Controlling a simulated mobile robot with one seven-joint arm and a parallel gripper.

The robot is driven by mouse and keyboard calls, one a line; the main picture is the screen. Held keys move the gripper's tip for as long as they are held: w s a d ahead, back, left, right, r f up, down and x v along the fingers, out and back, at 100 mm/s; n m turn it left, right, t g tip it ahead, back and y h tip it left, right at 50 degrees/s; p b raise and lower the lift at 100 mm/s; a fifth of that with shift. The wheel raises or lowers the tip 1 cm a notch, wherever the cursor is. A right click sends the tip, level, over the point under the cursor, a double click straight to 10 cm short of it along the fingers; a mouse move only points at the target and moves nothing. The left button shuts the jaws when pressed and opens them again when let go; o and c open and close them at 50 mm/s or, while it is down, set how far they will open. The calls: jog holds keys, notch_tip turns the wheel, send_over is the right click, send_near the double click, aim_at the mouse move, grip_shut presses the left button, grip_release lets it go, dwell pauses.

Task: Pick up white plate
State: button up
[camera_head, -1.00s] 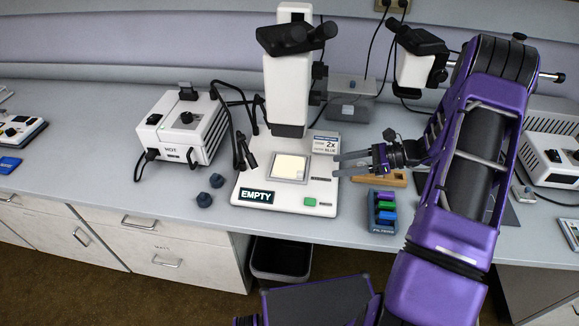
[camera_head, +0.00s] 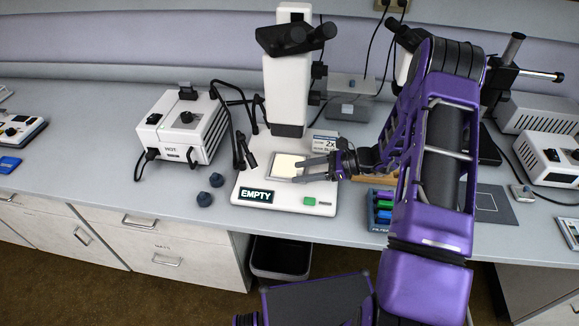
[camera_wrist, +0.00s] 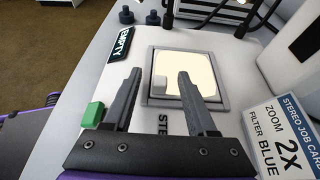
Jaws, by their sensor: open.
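The pale cream-white square plate (camera_head: 283,163) lies flat in a grey frame on the white base of the microscope. In the wrist view, my gripper (camera_wrist: 160,74) is open and holds nothing. I cannot tell whether the fingertips touch the plate.
The microscope column and head (camera_head: 290,80) rise behind the plate. An "EMPTY" sign (camera_head: 256,196) and a green button (camera_head: 310,201) sit on the base's front. A job card (camera_wrist: 285,140) stands close on the right. A filter rack (camera_head: 380,207) is partly hidden by my arm.

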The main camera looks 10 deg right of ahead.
grip_shut()
jog(key=shift+r, duration=0.15)
dwell(0.4)
